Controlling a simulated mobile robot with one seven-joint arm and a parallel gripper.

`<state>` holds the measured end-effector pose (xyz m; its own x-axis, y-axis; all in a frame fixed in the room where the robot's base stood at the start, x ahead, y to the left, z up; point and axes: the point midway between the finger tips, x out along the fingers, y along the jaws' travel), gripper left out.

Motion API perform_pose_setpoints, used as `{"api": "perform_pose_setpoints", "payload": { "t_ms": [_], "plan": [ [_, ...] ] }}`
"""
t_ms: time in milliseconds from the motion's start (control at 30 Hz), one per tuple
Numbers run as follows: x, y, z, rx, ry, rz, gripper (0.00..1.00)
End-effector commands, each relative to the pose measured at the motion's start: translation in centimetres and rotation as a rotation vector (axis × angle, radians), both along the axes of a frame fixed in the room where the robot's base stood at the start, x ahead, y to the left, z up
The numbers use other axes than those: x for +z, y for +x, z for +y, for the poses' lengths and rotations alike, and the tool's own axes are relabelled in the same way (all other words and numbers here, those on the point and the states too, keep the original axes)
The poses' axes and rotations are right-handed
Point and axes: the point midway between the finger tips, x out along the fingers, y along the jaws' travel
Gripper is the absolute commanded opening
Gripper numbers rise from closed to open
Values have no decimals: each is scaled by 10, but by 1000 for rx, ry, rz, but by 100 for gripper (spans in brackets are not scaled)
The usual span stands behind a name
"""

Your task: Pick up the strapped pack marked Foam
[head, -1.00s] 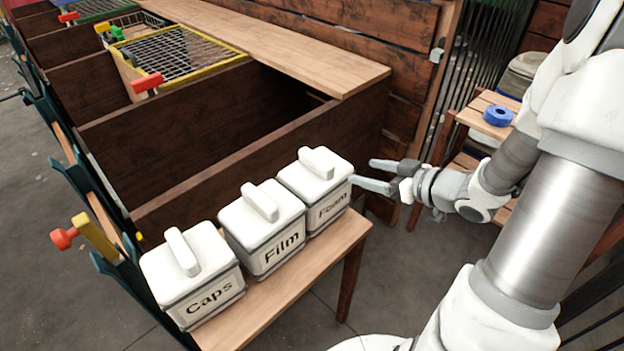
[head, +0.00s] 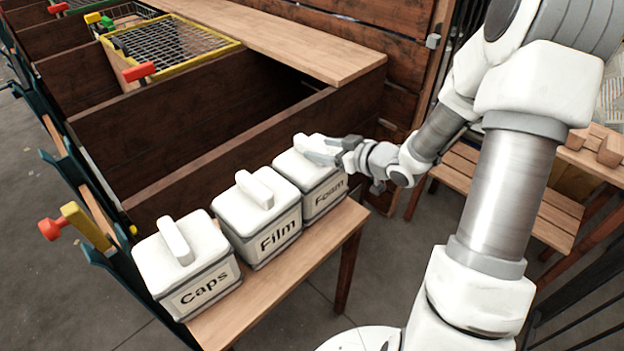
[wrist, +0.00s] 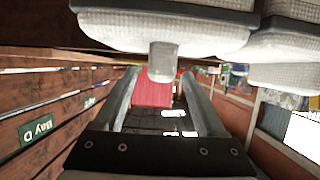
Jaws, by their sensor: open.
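The strapped pack marked Foam (head: 322,200) is a white block with a grey strap, a printed front label and a raised handle on top. It stands at the right end of a row on a wooden bench (head: 262,298). My gripper (head: 320,149) is at its top, by the handle, and partly hides it. In the wrist view a pale handle (wrist: 162,60) lies between the tips of my two open fingers (wrist: 160,78). I cannot tell whether either finger touches it. The packs marked Film (head: 277,236) and Caps (head: 203,287) stand to its left.
Dark wooden bays (head: 180,118) lie behind the bench, with a plank (head: 270,45) across the top and a yellow-rimmed wire basket (head: 172,44) at the far left. A slatted wooden stand (head: 555,213) is at the right, behind my arm. A Bay D sign shows in the wrist view.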

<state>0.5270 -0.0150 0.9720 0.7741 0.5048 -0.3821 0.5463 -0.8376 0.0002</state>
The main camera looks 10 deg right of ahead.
Motion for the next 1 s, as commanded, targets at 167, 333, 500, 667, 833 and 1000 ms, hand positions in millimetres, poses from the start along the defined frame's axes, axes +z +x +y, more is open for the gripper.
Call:
{"api": "perform_pose_setpoints", "payload": {
  "t_ms": [167, 333, 500, 667, 833, 1000],
  "plan": [
    [-13, 21, 16, 5, 2, 0, 72],
    [-18, 32, 22, 2, 1, 0, 72],
    [-17, 32, 22, 1, 0, 0, 71],
    [-17, 32, 21, 1, 0, 0, 42],
    [-17, 32, 21, 1, 0, 0, 11],
    [-17, 32, 21, 1, 0, 0, 0]
  ]
}}
